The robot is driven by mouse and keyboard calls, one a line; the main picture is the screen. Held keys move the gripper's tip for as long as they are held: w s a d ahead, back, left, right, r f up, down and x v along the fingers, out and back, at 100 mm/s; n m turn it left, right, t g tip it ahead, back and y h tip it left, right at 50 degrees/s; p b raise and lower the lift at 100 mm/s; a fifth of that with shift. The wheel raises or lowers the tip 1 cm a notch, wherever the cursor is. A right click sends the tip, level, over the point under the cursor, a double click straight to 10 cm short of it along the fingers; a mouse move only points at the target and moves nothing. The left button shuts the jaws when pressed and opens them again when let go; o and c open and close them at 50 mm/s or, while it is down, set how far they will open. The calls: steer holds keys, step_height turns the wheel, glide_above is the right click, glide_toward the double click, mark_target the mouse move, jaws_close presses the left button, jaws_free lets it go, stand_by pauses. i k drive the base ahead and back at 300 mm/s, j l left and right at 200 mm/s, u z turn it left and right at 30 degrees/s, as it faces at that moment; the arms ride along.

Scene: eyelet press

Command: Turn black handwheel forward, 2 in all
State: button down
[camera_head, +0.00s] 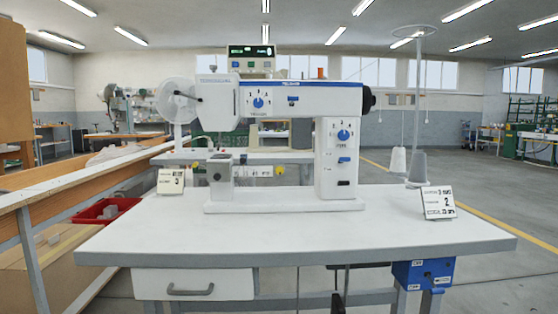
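The black handwheel (368,99) is at the right end of the upper arm of the white and blue eyelet press (300,100), seen edge-on from the side. Nothing touches it. The press stands on a white table (290,235) and has a blue dial on its head and another on its right column. My gripper is not clearly in view. A small dark shape at the bottom edge, below the table, is too cut off to identify.
A thread stand with cones (417,167) rises right of the handwheel. A blue switch box (423,273) hangs under the table's right front, a drawer (194,284) under its left. Another sign card (171,181) stands at left. A wooden bench (70,185) and red crate (106,211) flank the left side.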

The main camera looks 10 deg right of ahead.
mark_target(369, 100)
steer(key=i+l+u, duration=0.2)
steer(key=l+u, duration=0.25)
steer(key=l, duration=1.25)
steer(key=k+l+u, duration=0.1)
steer(key=l+u, duration=0.3)
steer(key=l, duration=1.25)
steer(key=l+u, duration=0.1)
steer(key=l, duration=0.75)
